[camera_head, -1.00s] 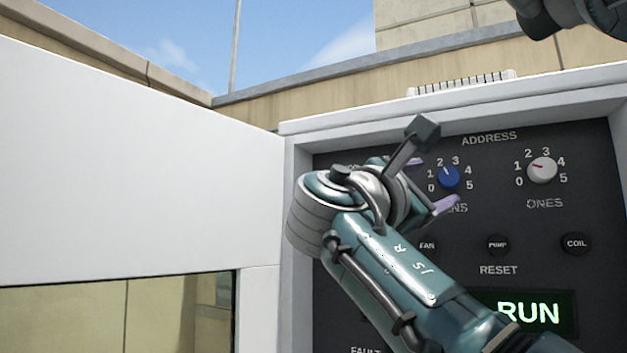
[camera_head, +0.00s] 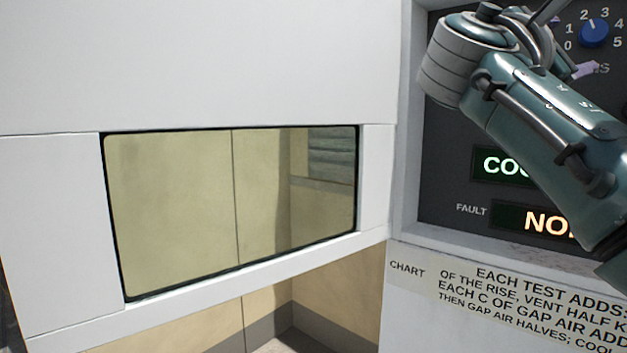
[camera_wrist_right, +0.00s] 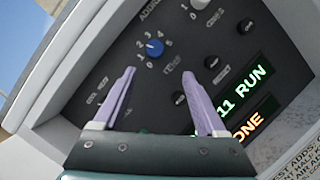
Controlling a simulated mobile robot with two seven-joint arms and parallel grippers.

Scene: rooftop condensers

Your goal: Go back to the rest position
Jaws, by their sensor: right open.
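My right gripper (camera_head: 580,70) is in front of the dark control panel (camera_head: 450,150) at the upper right of the head view, just below the blue knob (camera_head: 594,33). My own arm hides most of the gripper there. In the right wrist view, its two purple fingers (camera_wrist_right: 158,72) are spread apart with nothing between them. The blue knob (camera_wrist_right: 155,47) shows beyond the fingertips, apart from them. My left gripper is not in view.
A white door panel with a window (camera_head: 230,205) fills the left of the head view. A chart label (camera_head: 500,290) lies below the panel. Lit displays show RUN (camera_wrist_right: 252,80) in the wrist view and a fault line (camera_head: 545,221) in the head view.

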